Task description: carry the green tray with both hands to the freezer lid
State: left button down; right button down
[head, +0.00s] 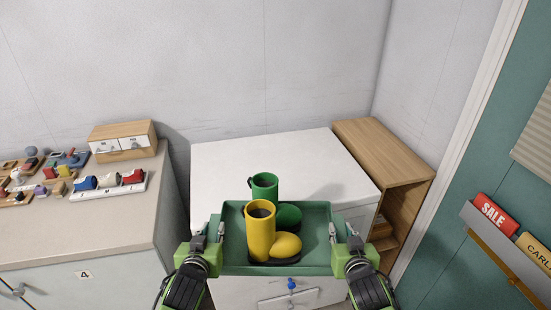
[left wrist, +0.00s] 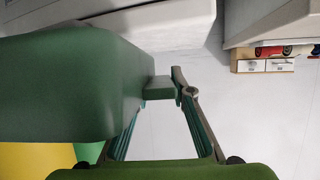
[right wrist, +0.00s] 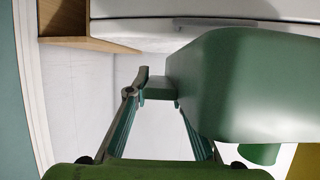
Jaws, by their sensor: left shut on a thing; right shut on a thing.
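The green tray (head: 318,262) is held level between my two grippers, in front of the white freezer lid (head: 290,155). In the head view its far part overlaps the lid's near edge; its height above the lid is hard to tell. A yellow boot (head: 260,232) and a green boot (head: 265,187) stand on the tray. My left gripper (head: 219,232) is shut on the tray's left handle, also seen in the left wrist view (left wrist: 160,88). My right gripper (head: 335,232) is shut on its right handle, also seen in the right wrist view (right wrist: 158,88).
A counter (head: 110,215) with a small drawer box (head: 122,142) and several small items stands left of the freezer. A wooden shelf unit (head: 385,155) stands close on its right. A teal door with a rack of signs (head: 492,212) is at far right. The lid looks clear.

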aim_at(277, 170)
jog(key=i, duration=1.3)
